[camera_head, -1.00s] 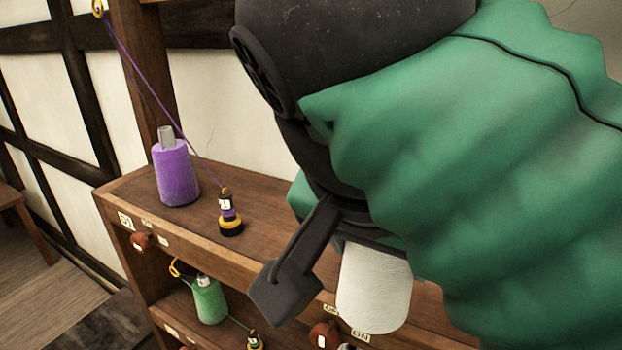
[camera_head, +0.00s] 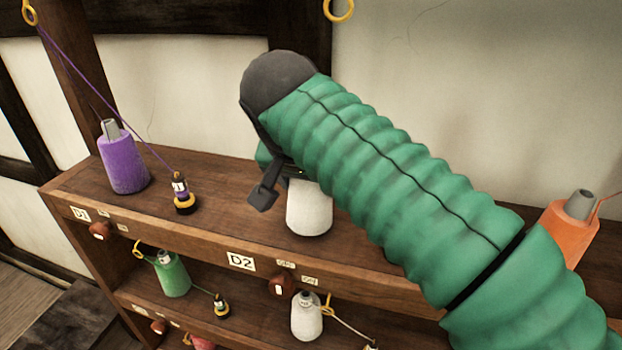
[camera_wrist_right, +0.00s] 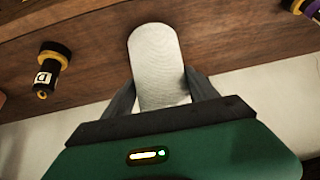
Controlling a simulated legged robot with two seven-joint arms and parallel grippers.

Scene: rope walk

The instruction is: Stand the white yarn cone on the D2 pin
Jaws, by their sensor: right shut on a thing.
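The white yarn cone (camera_head: 309,210) is held by my right gripper (camera_head: 284,188) over the top shelf. It looks close to upright, with its top hidden by the gripper. I cannot tell whether its base touches the board. In the right wrist view the two dark fingers lie on either side of the cone (camera_wrist_right: 155,60). The D2 label (camera_head: 241,261) is on the shelf's front edge, left of and below the cone. The D2 pin is not visible. My left gripper is not in view.
A purple cone (camera_head: 123,163) and a small black-and-yellow weight (camera_head: 183,197) stand left on the top shelf (camera_head: 228,212). An orange cone (camera_head: 562,235) is at the right. The lower shelf holds a green cone (camera_head: 171,276) and another white cone (camera_head: 306,316). A purple thread runs to a yellow ring (camera_head: 29,14).

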